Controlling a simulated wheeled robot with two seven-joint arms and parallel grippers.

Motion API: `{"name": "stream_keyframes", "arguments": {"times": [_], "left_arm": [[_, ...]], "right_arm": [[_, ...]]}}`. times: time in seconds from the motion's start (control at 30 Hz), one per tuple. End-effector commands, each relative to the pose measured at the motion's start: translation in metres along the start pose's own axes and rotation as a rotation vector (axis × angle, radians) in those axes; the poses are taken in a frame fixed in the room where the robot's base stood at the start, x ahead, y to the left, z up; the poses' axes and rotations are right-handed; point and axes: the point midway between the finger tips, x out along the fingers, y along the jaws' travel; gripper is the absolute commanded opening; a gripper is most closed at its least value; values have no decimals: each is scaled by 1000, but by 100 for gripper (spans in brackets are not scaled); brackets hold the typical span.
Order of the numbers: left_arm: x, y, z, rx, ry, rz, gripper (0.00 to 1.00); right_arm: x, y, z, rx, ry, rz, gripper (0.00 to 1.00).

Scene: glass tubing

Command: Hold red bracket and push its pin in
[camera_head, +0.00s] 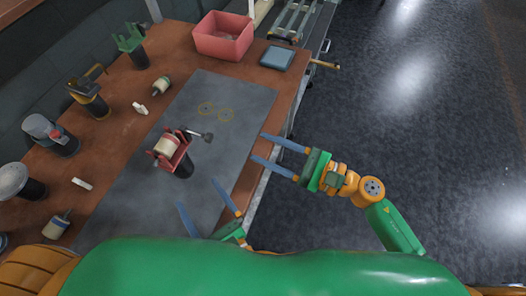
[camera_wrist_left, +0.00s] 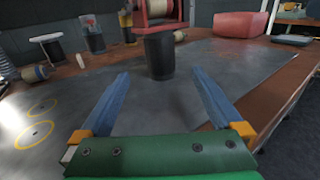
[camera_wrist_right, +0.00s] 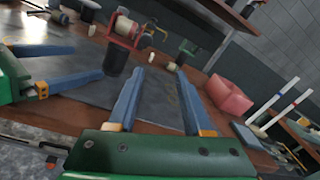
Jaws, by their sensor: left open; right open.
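The red bracket (camera_head: 168,147) stands on a black cylindrical base on the grey mat, with a cream roller in it. A dark pin (camera_head: 203,136) with a wide head sticks out of its right side. The bracket also shows at the top of the left wrist view (camera_wrist_left: 158,12) and in the right wrist view (camera_wrist_right: 124,30). My left gripper (camera_head: 210,200) is open and empty, low at the mat's near edge, short of the bracket. My right gripper (camera_head: 262,147) is open and empty at the mat's right edge, its fingers toward the bracket but apart from it.
A red bin (camera_head: 223,36) and a blue-grey box (camera_head: 277,58) stand at the far table end. Other fixtures on black bases, a green one (camera_head: 131,43) and a yellow one (camera_head: 88,92) among them, line the left side. Mat (camera_head: 226,91) beyond the bracket is clear.

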Motion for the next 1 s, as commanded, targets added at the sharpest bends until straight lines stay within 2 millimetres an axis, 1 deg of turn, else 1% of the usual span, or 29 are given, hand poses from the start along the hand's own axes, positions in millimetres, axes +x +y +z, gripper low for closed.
{"name": "stream_keyframes", "arguments": {"times": [0.03,0.1,0.17,0.27,0.4,0.5,0.63,0.7,0.8,1.0], "left_arm": [[0,0,0,0,0,0,100],[1,0,0,0,0,0,100],[7,0,0,-1,-1,0,100],[26,0,1,-1,-5,1,100],[62,0,1,0,-6,0,100],[86,0,1,1,-5,0,100],[108,0,0,2,-3,-1,100],[115,0,0,2,-1,0,100],[120,0,0,2,0,0,100],[120,0,0,2,1,0,100]], "right_arm": [[1,7,9,-102,-14,42,50],[2,14,17,-204,-28,82,50],[2,16,19,-240,-33,96,50],[2,17,20,-245,-33,96,50],[2,16,19,-241,-33,94,50],[2,16,19,-240,-33,94,50],[2,16,19,-238,-33,93,50],[2,16,19,-238,-32,92,50],[2,16,19,-237,-32,92,50],[2,16,19,-237,-32,92,50]]}}
